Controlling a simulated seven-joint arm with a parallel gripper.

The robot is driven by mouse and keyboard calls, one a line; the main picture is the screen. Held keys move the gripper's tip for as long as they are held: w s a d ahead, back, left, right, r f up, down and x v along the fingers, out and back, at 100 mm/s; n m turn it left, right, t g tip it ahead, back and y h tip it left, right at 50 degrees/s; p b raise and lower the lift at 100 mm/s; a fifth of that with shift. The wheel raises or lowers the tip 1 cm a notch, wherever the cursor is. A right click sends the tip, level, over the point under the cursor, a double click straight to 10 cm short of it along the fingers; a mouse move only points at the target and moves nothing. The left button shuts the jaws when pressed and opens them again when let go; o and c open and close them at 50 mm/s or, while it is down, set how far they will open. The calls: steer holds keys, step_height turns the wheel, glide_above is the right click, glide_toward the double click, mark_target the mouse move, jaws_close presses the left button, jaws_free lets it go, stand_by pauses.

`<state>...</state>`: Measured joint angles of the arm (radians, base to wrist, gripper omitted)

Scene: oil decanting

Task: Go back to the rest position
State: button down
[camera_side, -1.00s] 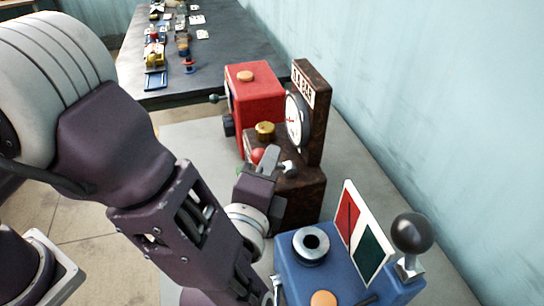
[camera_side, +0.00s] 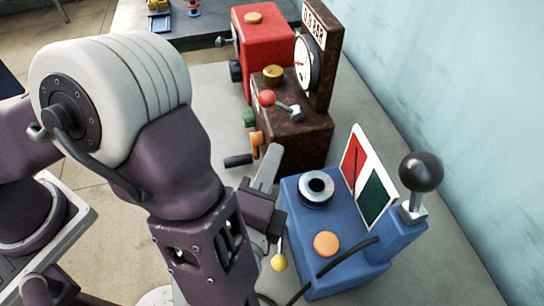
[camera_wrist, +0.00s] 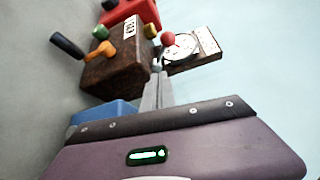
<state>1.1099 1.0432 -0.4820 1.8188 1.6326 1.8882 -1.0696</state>
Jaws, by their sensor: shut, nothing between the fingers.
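My gripper (camera_side: 266,172) is shut and empty. In the side view it is beside the left edge of the blue box, above the grey table. In the wrist view its closed fingers (camera_wrist: 158,92) point toward the rusty brown box (camera_wrist: 115,68). In the side view this brown box (camera_side: 300,140) stands behind my gripper, with a round gauge (camera_side: 306,63) on an upright panel. The blue box (camera_side: 320,240) carries a black ring, an orange button and a black ball-topped lever (camera_side: 421,172).
A red box (camera_side: 265,50) stands behind the brown one. An orange valve with a black handle (camera_side: 240,160) sticks out left of the brown box. A yellow knob (camera_side: 279,263) hangs by the blue box. A red and green card (camera_side: 367,180) stands on it. A pale wall closes the right.

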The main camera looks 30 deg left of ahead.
steer(key=shift+s+d, duration=0.1)
steer(key=shift+s, duration=0.05)
steer(key=w+a+r+n+g+y, duration=0.1)
steer(key=a+r+n+g+y, duration=0.2)
steer(key=a, duration=0.5)
steer(key=w+a+r+n+g+y, duration=0.25)
steer(key=a+r, duration=0.25)
steer(key=a, duration=0.3)
steer(key=s+a+r+n+g, duration=0.35)
steer(key=s+a+g, duration=0.4)
steer(key=a, duration=0.35)
steer(key=s+d+r+n+t+h, duration=0.1)
steer(key=s+n+t+h, duration=0.1)
steer(key=s+n+h, duration=0.6)
steer(key=shift+s+d+r+h, duration=0.25)
steer(key=shift+d+h, duration=0.15)
steer(key=shift+h, duration=0.45)
